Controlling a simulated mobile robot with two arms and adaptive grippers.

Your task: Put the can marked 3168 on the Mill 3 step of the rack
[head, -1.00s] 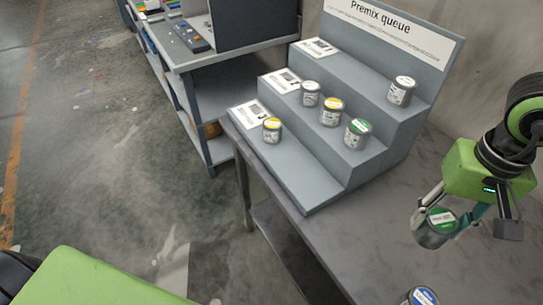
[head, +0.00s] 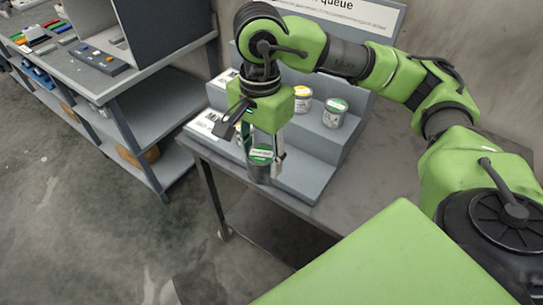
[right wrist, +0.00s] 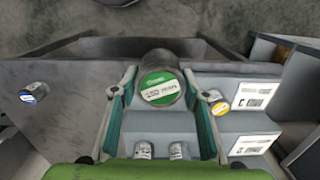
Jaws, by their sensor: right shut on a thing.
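My right gripper (head: 263,155) is shut on a can with a green lid (head: 261,168), held roughly upright in front of the rack's lowest step. In the right wrist view the held can (right wrist: 160,90) sits between the fingers; its lid lettering is too small to read surely. The grey stepped rack (head: 300,176) is partly hidden by my arm. Another green-lidded can (head: 335,112) and a yellow-lidded can (head: 302,99) stand on it. The wrist view shows a yellow-lidded can (right wrist: 217,103) beside a finger. My left gripper is out of view.
White cards (right wrist: 242,96) lie at one end of the steps. A blue-lidded can (right wrist: 33,93) stands on the table to the left in the wrist view. A shelved bench (head: 150,75) stands left of the rack table, with a floor gap between.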

